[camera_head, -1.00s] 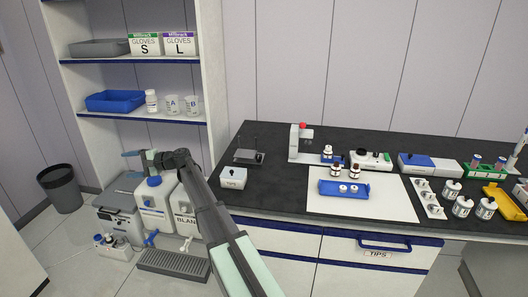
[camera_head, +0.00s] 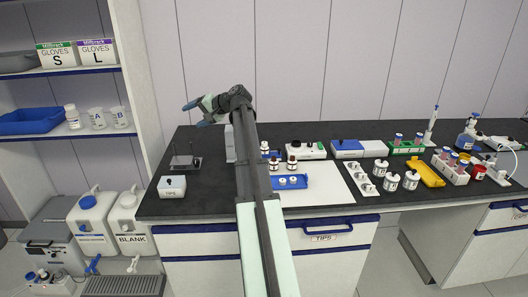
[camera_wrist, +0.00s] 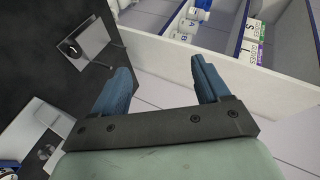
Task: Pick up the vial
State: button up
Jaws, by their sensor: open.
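I cannot tell which one the task means. My gripper (camera_head: 192,115) is raised at the upper left of these vials, in front of the wall, pointing left. In the wrist view my gripper (camera_wrist: 160,68) has two blue fingers spread apart with nothing between them. No brown vial is clearly visible in the wrist view.
The tray lies on a white mat (camera_head: 330,196) on the black bench (camera_head: 218,200). A white box (camera_head: 172,187) and a dark stand (camera_head: 186,161) are at the left end. A shelf unit (camera_head: 140,75) stands left. Racks and jars crowd the right side.

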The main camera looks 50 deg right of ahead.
jog(key=s+d+r+h, duration=0.1)
jog(key=s+d, duration=0.2)
jog(key=d, duration=0.3)
jog(key=m+g+h, duration=0.4)
jog(key=m+g, duration=0.6)
jog(key=g, duration=0.2)
send_over(265, 145)
jog(key=d, duration=0.2)
notch_tip(265, 145, down, 10)
jog(key=f, duration=0.8)
jog(key=shift+w+a+f, duration=0.25)
jog(key=shift+w+f, duration=0.1)
jog(key=shift+w, duration=0.05)
jog(key=shift+w+a+f, duration=0.1)
jog(key=shift+w+f, duration=0.05)
jog(key=shift+f, duration=2.6)
